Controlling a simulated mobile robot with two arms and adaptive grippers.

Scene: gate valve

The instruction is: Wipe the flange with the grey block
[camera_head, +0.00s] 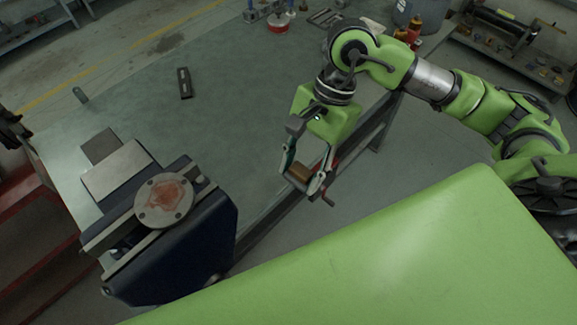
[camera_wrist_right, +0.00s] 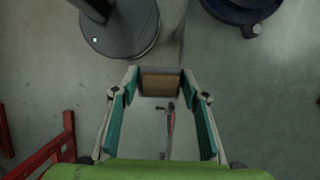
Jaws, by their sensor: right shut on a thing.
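The round grey flange (camera_head: 163,201) has a reddish-brown smear across its face and several bolt holes. It sits at the dark blue vise (camera_head: 190,255) on the table's near left corner. My right gripper (camera_head: 308,180) is shut on a small block (camera_head: 300,172), held in the air to the right of the flange and apart from it. In the right wrist view the block (camera_wrist_right: 160,84) spans between the fingertips (camera_wrist_right: 160,76); it shows a brown face with a grey edge. My left gripper is not in view.
The grey-green table (camera_head: 235,110) is mostly clear in the middle. A dark slotted bar (camera_head: 184,83) lies on it. A red-and-white round item (camera_head: 278,22) stands at the far edge. A red shelf (camera_head: 40,240) stands at the left. A shelf with tools (camera_head: 510,40) is at the upper right.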

